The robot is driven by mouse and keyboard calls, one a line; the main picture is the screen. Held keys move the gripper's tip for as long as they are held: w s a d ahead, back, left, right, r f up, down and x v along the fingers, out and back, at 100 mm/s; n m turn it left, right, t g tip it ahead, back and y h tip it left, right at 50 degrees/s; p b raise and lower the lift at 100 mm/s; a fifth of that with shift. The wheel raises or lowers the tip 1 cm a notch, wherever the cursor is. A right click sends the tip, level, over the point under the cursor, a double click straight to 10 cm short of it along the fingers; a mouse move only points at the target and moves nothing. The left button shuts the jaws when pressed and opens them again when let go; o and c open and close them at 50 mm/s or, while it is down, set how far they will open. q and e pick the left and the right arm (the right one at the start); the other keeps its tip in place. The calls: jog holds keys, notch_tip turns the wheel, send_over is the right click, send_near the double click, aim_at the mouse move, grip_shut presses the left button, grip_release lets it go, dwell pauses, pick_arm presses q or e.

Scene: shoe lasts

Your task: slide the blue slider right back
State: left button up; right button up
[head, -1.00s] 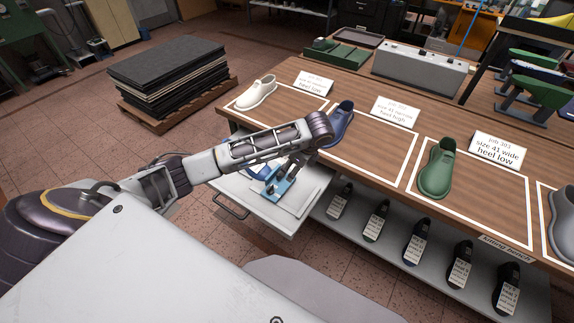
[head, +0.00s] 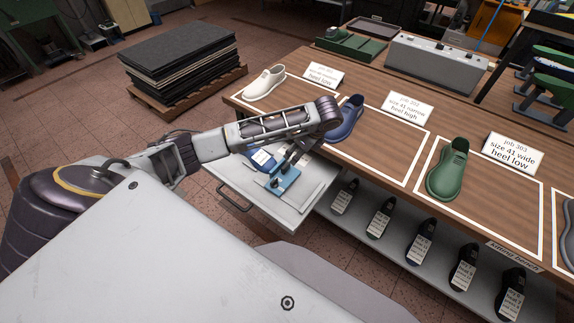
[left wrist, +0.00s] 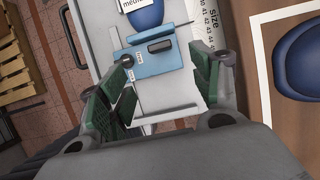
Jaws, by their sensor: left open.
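The blue slider (head: 284,179) is a flat plate with a raised block, sitting on a light grey pull-out tray (head: 243,191) at the bench's left end. In the left wrist view, the slider (left wrist: 158,58) has a dark slot and lies close against a blue shoe last (left wrist: 146,14) with a label. A white size scale (left wrist: 207,22) runs along its right side. My left gripper (head: 292,163) is open above the slider. In the left wrist view its green-padded fingers (left wrist: 176,62) stand either side of the slider; contact cannot be told. My right gripper is not in view.
The wooden bench (head: 385,150) carries white, blue and green shoes in marked areas with job cards. A lower shelf (head: 345,222) holds several dark labelled lasts. A stack of dark sheets (head: 182,58) lies on a pallet behind the arm. The tray's front has a handle (head: 233,201).

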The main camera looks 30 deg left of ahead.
aim_at(286, 166)
pick_arm(q)
jog(key=x, duration=1.2)
jog(key=shift+a+f, duration=0.1)
jog(key=shift+f, duration=0.3)
jog(key=shift+c, duration=0.5)
